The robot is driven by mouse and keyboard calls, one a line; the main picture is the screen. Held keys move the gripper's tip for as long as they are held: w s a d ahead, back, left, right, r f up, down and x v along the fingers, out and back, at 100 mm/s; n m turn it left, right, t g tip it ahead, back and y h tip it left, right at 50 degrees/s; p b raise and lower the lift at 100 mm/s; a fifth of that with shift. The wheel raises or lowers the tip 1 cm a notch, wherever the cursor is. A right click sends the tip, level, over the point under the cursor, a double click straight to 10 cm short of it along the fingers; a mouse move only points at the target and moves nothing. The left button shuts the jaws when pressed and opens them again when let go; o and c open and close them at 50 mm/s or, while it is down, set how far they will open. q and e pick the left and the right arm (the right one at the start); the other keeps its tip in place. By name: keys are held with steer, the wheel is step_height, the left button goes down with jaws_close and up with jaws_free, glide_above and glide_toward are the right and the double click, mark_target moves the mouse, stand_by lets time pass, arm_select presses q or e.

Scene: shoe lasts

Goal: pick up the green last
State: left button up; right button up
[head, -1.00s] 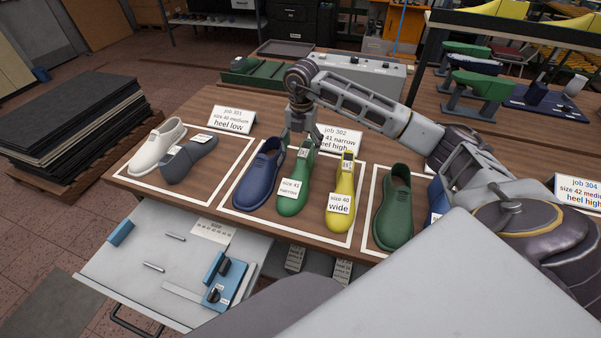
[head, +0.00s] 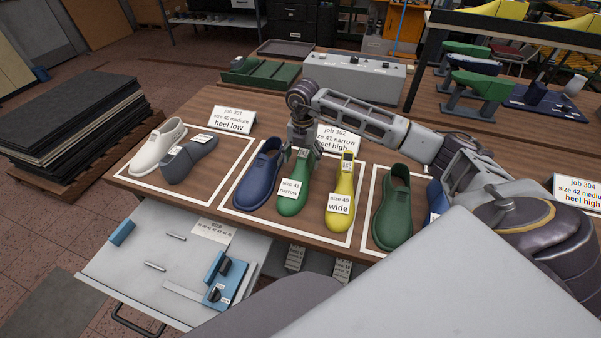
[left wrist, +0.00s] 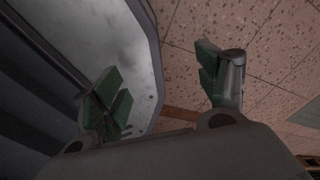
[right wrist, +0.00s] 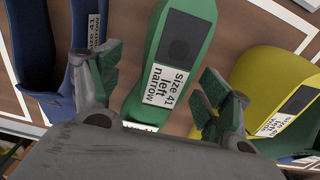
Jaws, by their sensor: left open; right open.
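The green last (head: 294,192) lies between a blue shoe and a yellow last, with a "size 41 narrow" label on it. In the right wrist view the green last (right wrist: 184,50) shows a "size 41 left narrow" label and a dark square on top. My right gripper (head: 303,146) is over its heel end. In the right wrist view its open fingers (right wrist: 160,88) are on either side of the green last, with gaps to it. My left gripper (left wrist: 162,78) is open and empty above the floor and shows only in the left wrist view.
The blue shoe (head: 258,176) and yellow last (head: 341,205) flank the green last closely. A dark green shoe (head: 393,210) stands in another outlined area. A "job 302" sign (head: 338,138) stands behind my right gripper. An open drawer (head: 160,245) juts out in front.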

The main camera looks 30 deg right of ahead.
mark_target(303, 164)
steer(key=f, duration=0.2)
steer(key=shift+s+f, duration=0.25)
steer(key=shift+f, duration=0.1)
steer(key=shift+f+p, duration=0.3)
steer(key=shift+f, duration=0.15)
steer(key=shift+c, duration=0.5)
arm_select(q)
steer(key=shift+s+d+r, duration=0.2)
steer(key=shift+d+r, duration=0.15)
steer(key=shift+d, duration=0.25)
arm_select(e)
steer(key=shift+w, duration=0.1)
steer(key=c, duration=1.5)
